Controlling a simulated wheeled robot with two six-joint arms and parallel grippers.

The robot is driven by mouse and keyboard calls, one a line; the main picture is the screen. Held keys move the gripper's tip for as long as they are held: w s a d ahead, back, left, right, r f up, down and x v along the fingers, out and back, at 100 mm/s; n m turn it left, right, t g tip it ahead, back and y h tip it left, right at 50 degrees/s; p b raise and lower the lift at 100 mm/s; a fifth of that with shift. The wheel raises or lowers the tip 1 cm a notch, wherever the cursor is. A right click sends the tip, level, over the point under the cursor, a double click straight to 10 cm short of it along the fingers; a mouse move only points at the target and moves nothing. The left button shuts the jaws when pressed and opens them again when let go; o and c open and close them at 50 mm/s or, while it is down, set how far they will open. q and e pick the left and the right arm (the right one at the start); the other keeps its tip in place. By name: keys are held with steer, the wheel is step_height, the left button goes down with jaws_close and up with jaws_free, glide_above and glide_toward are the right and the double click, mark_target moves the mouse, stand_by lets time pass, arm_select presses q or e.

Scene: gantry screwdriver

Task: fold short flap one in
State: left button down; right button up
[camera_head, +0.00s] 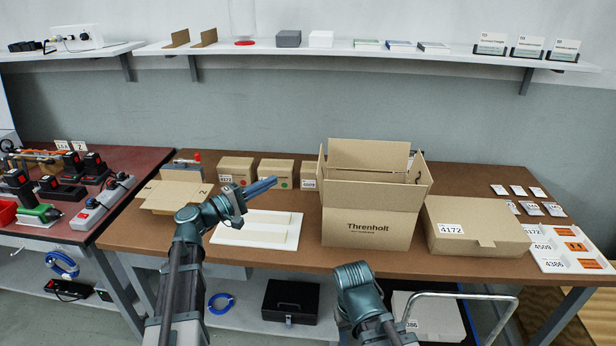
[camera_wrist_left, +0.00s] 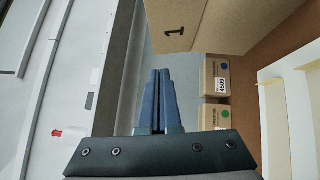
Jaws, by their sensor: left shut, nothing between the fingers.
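A large open cardboard box (camera_head: 368,228) marked Threnholt stands in the middle of the brown table, its upper flaps raised. Short flap one (camera_head: 321,170) stands up on its left side, seen nearly edge-on. In the left wrist view, flap one (camera_wrist_left: 178,22) shows its printed 1 at the top, beyond the fingers. Flap two (camera_head: 417,172) stands on the right side. My left gripper (camera_head: 273,182) is shut and empty, left of the box and apart from flap one. Its blue fingers (camera_wrist_left: 160,73) point toward the flap's side. My right arm is low in front of the table; its gripper is not visible.
Small boxes (camera_head: 276,173) stand behind my left gripper. A white board (camera_head: 232,238) with strips lies below it. A flat carton (camera_head: 475,225) is right of the box. Another open carton (camera_head: 165,197) is at left. A shelf (camera_head: 350,50) runs above.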

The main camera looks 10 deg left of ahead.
mark_target(322, 172)
arm_select(q)
steer(key=s+d+r+p+x, duration=0.1)
steer(key=p+x, duration=0.1)
steer(key=x, duration=1)
steer(key=shift+d, duration=0.45)
steer(key=shift+s, duration=0.1)
